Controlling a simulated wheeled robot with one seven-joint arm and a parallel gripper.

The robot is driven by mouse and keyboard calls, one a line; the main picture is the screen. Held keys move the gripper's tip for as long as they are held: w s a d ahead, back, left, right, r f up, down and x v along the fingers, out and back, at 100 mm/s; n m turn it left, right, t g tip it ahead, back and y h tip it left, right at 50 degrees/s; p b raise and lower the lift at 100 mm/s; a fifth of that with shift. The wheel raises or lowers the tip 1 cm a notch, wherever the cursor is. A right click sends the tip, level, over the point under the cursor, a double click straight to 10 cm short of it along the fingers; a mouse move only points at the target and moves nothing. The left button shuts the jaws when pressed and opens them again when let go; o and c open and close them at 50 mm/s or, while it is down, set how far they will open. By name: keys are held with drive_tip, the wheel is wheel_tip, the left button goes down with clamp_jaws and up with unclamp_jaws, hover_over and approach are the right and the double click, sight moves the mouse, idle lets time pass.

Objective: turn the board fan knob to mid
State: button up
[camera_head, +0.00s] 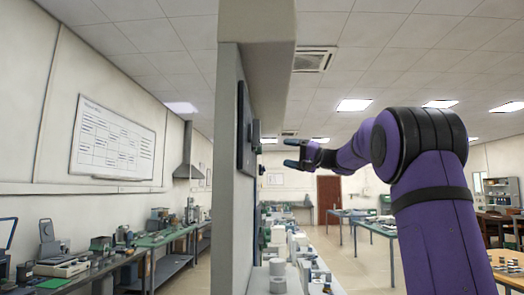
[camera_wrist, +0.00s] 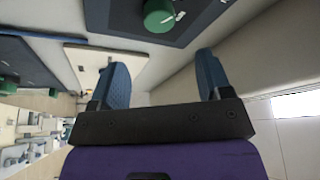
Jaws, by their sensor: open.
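My gripper (camera_head: 292,153) is raised beside the dark board (camera_head: 243,130) on the dividing wall, its blue fingers pointing toward the board. In the wrist view my gripper (camera_wrist: 163,75) is open, with nothing between its fingers. A round green knob (camera_wrist: 158,15) with a white mark sits on the dark board (camera_wrist: 205,18), beyond the fingertips and apart from them.
Another green knob (camera_wrist: 6,85) shows on a dark panel at the left of the wrist view. The dividing wall (camera_head: 232,200) stands close left of my arm. Below lies a bench with several white containers (camera_head: 278,270). Open floor (camera_head: 365,270) lies right of it.

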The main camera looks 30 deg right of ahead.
sight(259, 148)
drive_tip(key=x, duration=0.9)
drive_tip(key=shift+w, duration=0.2)
drive_tip(key=shift+a, duration=0.15)
drive_tip(key=shift+c, duration=0.4)
drive_tip(key=c, duration=0.8)
drive_tip(key=shift+c, duration=0.2)
drive_tip(key=shift+m, duration=0.4)
drive_tip(key=m+g+h, duration=0.1)
drive_tip(key=m, duration=0.2)
drive_tip(key=m+g+h, duration=0.1)
drive_tip(key=m, duration=0.3)
drive_tip(key=m+g+h, duration=0.1)
drive_tip(key=m, duration=0.2)
drive_tip(key=shift+r+m, duration=0.15)
drive_tip(key=shift+m, duration=0.15)
